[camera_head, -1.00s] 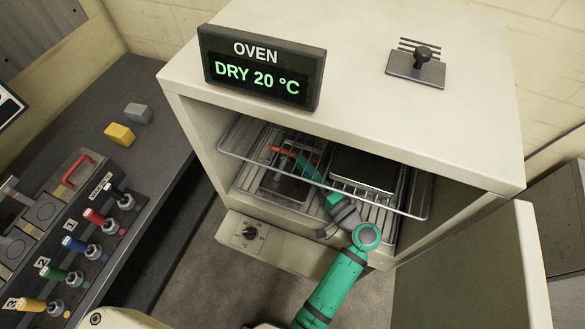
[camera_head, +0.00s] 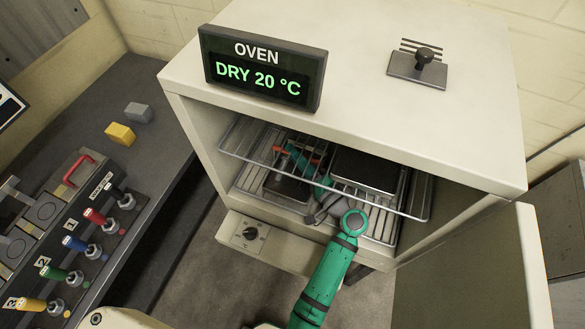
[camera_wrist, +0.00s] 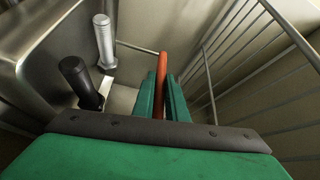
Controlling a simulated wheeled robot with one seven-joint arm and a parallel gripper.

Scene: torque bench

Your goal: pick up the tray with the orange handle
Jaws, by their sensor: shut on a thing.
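The tray (camera_head: 287,189) with the orange handle is inside the open oven, at the left, seen through the wire rack. Its orange handle (camera_head: 279,149) shows at the tray's back. In the wrist view the orange handle (camera_wrist: 163,66) runs between the two green fingers. My gripper (camera_wrist: 162,88) is shut on it. In the head view my gripper (camera_head: 297,157) is partly hidden by the rack wires. A metal wall (camera_wrist: 40,30) with a black post (camera_wrist: 80,84) and a silver post (camera_wrist: 104,42) stands left of the fingers. I cannot tell whether the tray is lifted.
The wire rack (camera_head: 236,141) lies across the oven (camera_head: 440,120) opening, close over my arm. A dark tray-like block (camera_head: 368,170) is at the right inside. The open oven door (camera_head: 470,270) is at the right. A bench with coloured handles (camera_head: 75,245) is at the left.

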